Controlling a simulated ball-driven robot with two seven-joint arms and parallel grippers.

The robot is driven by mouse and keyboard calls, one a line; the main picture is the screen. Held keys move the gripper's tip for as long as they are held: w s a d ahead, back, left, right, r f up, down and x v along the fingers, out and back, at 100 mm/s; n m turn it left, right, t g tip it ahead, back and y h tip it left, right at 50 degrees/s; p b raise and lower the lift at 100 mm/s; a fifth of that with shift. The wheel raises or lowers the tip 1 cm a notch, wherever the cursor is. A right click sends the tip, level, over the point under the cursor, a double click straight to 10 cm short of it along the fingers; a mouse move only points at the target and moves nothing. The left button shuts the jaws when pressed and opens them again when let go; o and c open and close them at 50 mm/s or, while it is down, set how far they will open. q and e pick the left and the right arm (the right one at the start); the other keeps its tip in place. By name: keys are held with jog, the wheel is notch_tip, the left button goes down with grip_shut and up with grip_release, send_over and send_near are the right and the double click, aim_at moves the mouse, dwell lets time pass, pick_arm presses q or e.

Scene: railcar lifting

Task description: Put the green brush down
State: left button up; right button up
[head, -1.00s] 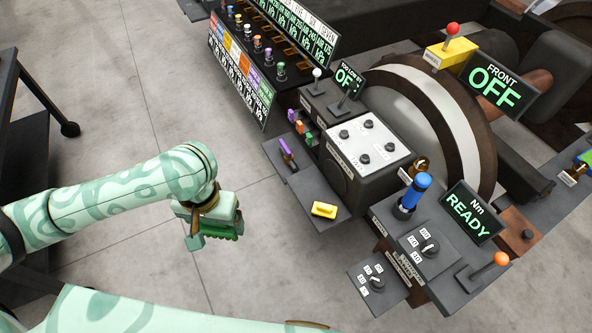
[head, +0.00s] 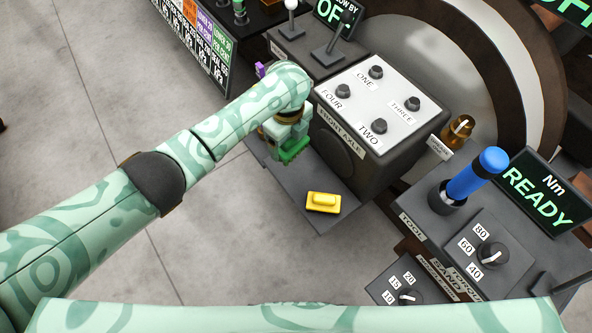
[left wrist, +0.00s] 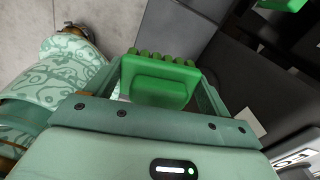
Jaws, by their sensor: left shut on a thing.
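The green brush (head: 293,151) is held by my left gripper (head: 287,141), over the dark shelf (head: 297,189) in front of the front axle box. In the left wrist view the green brush (left wrist: 158,80) sits between the two fingers (left wrist: 160,85), with its knobbly edge facing away from the palm. I cannot tell whether the brush touches the shelf. My right gripper shows in neither view.
A yellow block (head: 323,202) lies on the shelf to the right of the brush. The front axle box (head: 365,125) with several knobs stands behind. A blue-handled tool (head: 476,174) stands at right. Open floor lies left of the shelf.

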aim_at(295, 150)
pick_arm(q)
jog(key=f+b, duration=0.1)
jog(key=d+f+m, duration=0.1)
jog(key=f, duration=0.1)
jog(key=f+m+b, duration=0.1)
jog(key=f, duration=0.1)
jog(key=shift+d+b, duration=0.25)
jog(key=shift+b, duration=0.05)
notch_tip(295, 150, down, 3)
jog(key=shift+w+r+b, duration=0.1)
jog(key=shift+b, duration=0.8)
notch_tip(295, 150, down, 4)
jog(key=b, duration=0.2)
jog(key=shift+b, duration=0.3)
jog(key=shift+c, duration=0.3)
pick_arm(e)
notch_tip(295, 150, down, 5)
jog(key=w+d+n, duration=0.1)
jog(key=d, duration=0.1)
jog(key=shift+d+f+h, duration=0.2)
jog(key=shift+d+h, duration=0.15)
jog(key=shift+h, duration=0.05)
